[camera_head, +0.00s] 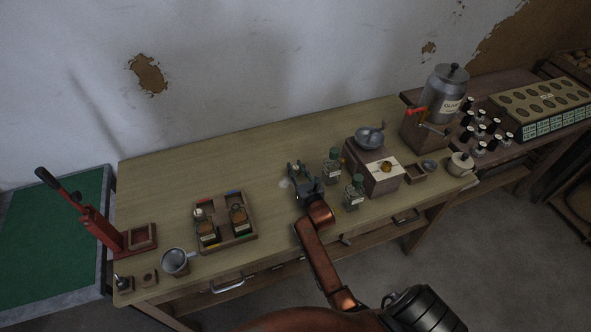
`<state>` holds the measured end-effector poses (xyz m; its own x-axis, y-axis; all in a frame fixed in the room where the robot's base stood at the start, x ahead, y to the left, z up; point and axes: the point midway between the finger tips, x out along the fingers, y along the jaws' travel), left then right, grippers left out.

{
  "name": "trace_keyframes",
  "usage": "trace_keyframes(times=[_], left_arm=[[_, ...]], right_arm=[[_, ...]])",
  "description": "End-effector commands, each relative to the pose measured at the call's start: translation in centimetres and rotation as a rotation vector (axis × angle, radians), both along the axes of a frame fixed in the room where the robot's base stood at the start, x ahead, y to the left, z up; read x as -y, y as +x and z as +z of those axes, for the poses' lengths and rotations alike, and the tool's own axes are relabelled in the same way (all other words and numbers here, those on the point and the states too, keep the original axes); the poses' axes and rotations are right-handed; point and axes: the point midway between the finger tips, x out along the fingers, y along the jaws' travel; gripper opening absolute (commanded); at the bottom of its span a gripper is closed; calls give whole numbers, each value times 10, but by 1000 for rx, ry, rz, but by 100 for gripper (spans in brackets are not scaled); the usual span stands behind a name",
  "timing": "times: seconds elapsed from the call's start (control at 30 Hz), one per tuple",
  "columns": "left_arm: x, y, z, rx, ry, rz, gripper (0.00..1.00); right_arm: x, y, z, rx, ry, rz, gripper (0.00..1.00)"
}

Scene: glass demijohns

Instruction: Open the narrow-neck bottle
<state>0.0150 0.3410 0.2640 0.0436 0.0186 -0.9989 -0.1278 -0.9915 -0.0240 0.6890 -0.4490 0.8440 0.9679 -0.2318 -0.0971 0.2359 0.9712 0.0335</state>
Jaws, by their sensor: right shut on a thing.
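Two clear bottles with green tops and pale labels stand on the wooden table: a back bottle (333,170) and a front bottle (354,196). I cannot tell which one is the narrow-neck bottle. Two amber bottles, a left one (207,234) and a right one (240,221), stand in a wooden tray (252,240). My right gripper (296,170) is over the table, just left of the back green-topped bottle. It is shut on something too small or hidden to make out. My left gripper is not in view.
A wooden box with a metal bowl (369,138) stands right of the bottles. A metal canister (446,95) and several dark-topped vials are further right. The table's back middle is clear.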

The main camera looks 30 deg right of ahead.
Motion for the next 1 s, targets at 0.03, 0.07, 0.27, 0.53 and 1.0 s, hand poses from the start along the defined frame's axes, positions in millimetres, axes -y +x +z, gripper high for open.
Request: trace_keyframes(times=[0.03, 0.07, 0.27, 0.53, 1.0], left_arm=[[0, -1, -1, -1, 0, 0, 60], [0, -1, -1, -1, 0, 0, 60], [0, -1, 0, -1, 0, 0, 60], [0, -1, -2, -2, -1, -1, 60], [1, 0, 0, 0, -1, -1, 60]], right_arm=[[0, 0, -3, 1, 1, -1, 0], [0, 0, -3, 1, 0, -1, 0], [0, 0, -2, 2, -1, 0, 0], [0, 0, -5, 1, 0, 0, 30], [0, 0, -2, 1, 0, -1, 39]])
